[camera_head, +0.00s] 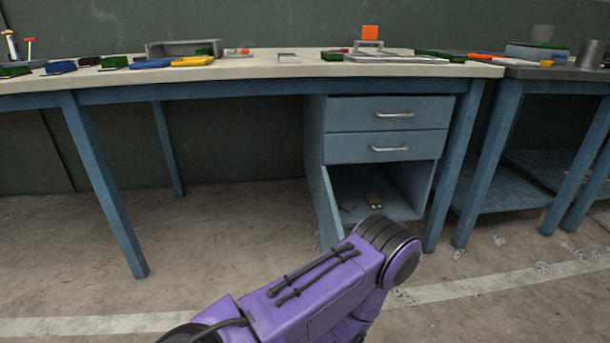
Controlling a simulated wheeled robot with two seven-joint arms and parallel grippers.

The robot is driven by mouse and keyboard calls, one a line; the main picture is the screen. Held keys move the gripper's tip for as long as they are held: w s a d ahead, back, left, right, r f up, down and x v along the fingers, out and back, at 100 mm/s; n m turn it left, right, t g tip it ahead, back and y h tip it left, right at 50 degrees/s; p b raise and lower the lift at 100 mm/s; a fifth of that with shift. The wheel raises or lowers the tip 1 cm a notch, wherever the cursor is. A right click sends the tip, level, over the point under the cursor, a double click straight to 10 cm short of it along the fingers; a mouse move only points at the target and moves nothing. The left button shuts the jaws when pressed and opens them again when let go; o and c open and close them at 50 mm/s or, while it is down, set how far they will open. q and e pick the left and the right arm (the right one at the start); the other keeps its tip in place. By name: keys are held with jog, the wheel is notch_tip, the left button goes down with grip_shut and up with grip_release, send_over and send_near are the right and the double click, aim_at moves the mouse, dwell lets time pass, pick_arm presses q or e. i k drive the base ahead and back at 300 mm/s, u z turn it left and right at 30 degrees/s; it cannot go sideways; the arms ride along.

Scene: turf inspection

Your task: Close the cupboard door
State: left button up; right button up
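The blue cupboard (443,175) is the lower part of a drawer unit under the workbench. The cupboard door (328,206) stands swung out towards me at the left side of the opening, seen nearly edge-on. A purple link of my arm reaches up from the bottom and hides the door's lower end. Neither of my grippers shows.
Two shut drawers (388,114) with silver handles sit above the cupboard. The workbench top (245,66) carries tools, cases and boxes. A table leg (105,185) stands left, and a second bench (520,190) stands right. The concrete floor (215,235) left of the cupboard is clear.

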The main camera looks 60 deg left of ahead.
aim_at(330, 229)
jog(key=u, duration=1.65)
